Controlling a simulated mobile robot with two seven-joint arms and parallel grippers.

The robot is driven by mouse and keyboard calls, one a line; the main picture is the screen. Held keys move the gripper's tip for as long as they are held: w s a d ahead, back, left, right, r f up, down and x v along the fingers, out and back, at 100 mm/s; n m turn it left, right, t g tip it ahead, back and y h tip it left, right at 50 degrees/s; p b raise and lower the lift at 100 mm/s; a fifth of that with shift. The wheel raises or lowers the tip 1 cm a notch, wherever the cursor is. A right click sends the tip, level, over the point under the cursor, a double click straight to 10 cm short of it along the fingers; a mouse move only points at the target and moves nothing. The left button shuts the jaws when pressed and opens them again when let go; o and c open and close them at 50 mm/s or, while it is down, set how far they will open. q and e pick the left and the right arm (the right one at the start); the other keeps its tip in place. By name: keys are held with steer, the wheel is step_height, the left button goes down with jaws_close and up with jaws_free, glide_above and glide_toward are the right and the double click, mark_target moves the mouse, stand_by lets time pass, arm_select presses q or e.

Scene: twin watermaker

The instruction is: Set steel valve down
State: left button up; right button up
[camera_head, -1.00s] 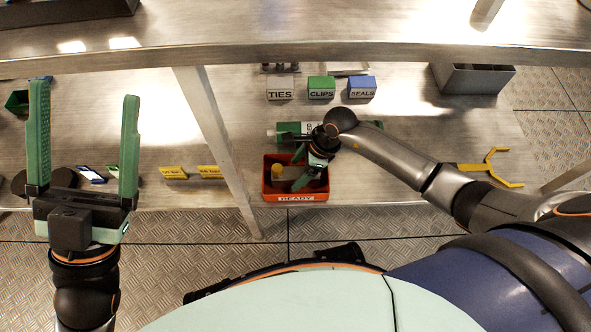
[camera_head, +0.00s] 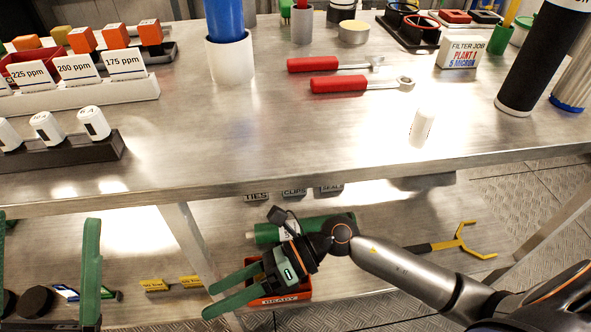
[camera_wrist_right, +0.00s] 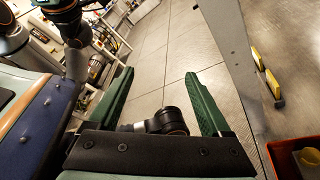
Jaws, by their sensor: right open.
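My right gripper (camera_head: 210,300) is open on the lower shelf side, its green fingers pointing left across the red READY bin (camera_head: 303,287). Nothing shows between its fingers; in the right wrist view the open fingers (camera_wrist_right: 160,85) are empty too. A corner of the red bin (camera_wrist_right: 275,150) shows there at the lower right, beside the gripper. I cannot make out the steel valve; the gripper hides much of the bin's inside in the head view. My left gripper (camera_head: 46,222) is open and empty at the lower left, its fingers wide apart.
The upper bench (camera_head: 270,140) overhangs the lower shelf. It carries red-handled tools (camera_head: 340,84), a blue cylinder in a white cup (camera_head: 231,60) and a white bottle (camera_head: 422,128). A shelf post (camera_head: 187,240) stands left of the bin. A yellow forked tool (camera_head: 470,242) lies right.

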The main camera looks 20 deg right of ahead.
step_height(320, 180, up, 12)
steer(key=s+m+t+y, duration=0.2)
steer(key=m+t+y, duration=0.1)
steer(key=m+y, duration=0.35)
steer(key=d+r+m+t+h, duration=0.2)
steer(key=d+r+m+t, duration=0.2)
steer(key=m, duration=0.5)
steer(key=w+d+r+m+t+h, duration=0.1)
steer(key=d+r+m+t, duration=0.3)
steer(key=m+t, duration=0.4)
steer(key=d+r+m+t+h, duration=0.4)
steer(key=m+t, duration=0.3)
steer(key=m, duration=0.2)
steer(key=shift+w+d+r+m, duration=0.3)
steer(key=shift+d+r+m, duration=0.05)
